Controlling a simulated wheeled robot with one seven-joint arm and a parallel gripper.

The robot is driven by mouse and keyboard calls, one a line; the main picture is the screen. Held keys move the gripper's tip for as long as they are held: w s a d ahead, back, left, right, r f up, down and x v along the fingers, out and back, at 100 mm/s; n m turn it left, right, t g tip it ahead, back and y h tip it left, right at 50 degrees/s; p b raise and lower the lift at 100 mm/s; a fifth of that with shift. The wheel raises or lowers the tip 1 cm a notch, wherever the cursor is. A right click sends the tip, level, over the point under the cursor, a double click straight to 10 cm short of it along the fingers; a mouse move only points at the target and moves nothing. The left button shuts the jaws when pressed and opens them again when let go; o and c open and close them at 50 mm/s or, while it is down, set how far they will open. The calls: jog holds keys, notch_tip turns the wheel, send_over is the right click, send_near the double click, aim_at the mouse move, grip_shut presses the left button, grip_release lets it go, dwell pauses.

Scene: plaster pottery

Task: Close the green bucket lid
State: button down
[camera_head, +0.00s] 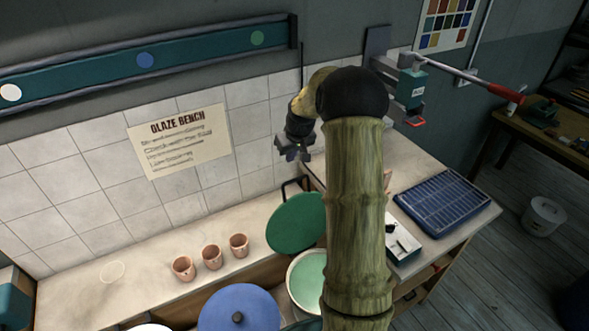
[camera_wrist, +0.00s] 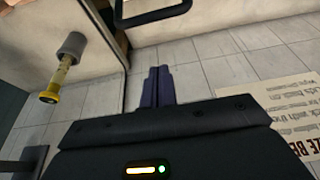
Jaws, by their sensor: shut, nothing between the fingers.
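The green lid (camera_head: 297,223) is raised and tilted up at the back of its pale bucket (camera_head: 298,291), which shows light green glaze inside. The bucket is open and partly hidden behind my arm. A dark handle loop (camera_head: 296,187) stands above the lid's upper edge. My gripper (camera_head: 291,156) is up near the tiled wall, above and apart from the lid and handle. In the wrist view its dark fingers (camera_wrist: 157,88) are together with nothing between them. The wrist view also shows a dark loop (camera_wrist: 152,12) beyond the fingertips.
A blue-lidded bucket (camera_head: 238,308) stands left of the green one. Several pinkish cups (camera_head: 211,257) sit on the bench behind it. A blue tray (camera_head: 442,203) lies on the right counter. A wall-mounted tool with a red-handled lever (camera_head: 505,93) projects at upper right.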

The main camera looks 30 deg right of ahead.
jog(key=f+p, duration=0.1)
jog(key=s+f+p, duration=0.1)
jog(key=f, duration=0.1)
jog(key=s+f+p, duration=0.1)
jog(key=f, duration=0.1)
jog(key=shift+s+p, duration=0.1)
jog(key=shift+p, duration=0.25)
dwell(0.5)
